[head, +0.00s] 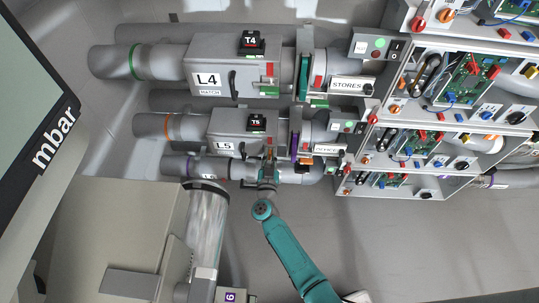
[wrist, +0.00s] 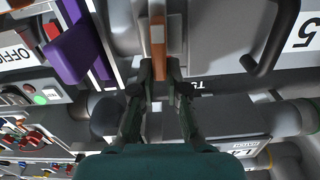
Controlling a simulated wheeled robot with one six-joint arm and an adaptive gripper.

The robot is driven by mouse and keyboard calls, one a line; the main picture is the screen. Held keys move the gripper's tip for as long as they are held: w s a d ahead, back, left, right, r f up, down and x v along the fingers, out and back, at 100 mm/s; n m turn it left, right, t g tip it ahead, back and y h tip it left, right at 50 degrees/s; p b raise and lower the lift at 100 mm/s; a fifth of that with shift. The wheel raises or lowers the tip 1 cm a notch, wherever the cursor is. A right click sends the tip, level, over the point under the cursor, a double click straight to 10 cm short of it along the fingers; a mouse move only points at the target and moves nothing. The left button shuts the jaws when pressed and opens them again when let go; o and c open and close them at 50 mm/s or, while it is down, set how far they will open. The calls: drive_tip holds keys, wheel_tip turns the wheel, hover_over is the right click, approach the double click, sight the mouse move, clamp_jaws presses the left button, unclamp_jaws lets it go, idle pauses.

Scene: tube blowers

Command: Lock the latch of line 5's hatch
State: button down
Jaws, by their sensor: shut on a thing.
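Line 5's hatch (head: 227,124) is a grey box marked L5 with a black handle; it looks closed. Its latch (head: 270,142) is at the hatch's right end, partly hidden by my gripper (head: 267,172). In the wrist view the latch's orange-brown lever (wrist: 158,38) stands between the fingertips of my gripper (wrist: 159,76). The fingers are shut on this lever. The hatch's black handle (wrist: 272,42) and the number 5 show at the right there. I cannot tell from these views whether the latch is locked.
Line 4's hatch (head: 212,80), with a red and green latch, lies above line 5. A purple slide plate (head: 295,142) stands just right of line 5's latch; it also shows in the wrist view (wrist: 75,50). Open circuit-board boxes (head: 410,140) fill the right. Grey floor below right is clear.

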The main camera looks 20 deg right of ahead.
drive_tip(key=m, duration=0.2)
drive_tip(key=d+m, duration=0.1)
drive_tip(key=m, duration=0.1)
drive_tip(key=shift+s+f, duration=0.1)
drive_tip(key=shift+s, duration=0.05)
drive_tip(key=shift+s+d+f+m, duration=0.15)
drive_tip(key=shift+f+m, duration=0.25)
drive_tip(key=shift+m, duration=1.8)
drive_tip(key=shift+s+d+f+m, duration=0.1)
drive_tip(key=shift+d+f+m, duration=0.25)
drive_tip(key=shift+m, duration=1.85)
drive_tip(key=shift+s+d+f+m, duration=0.15)
drive_tip(key=shift+f+m, duration=0.25)
drive_tip(key=shift+m, duration=1.8)
drive_tip(key=shift+w, duration=0.1)
drive_tip(key=c, duration=1.2)
unclamp_jaws()
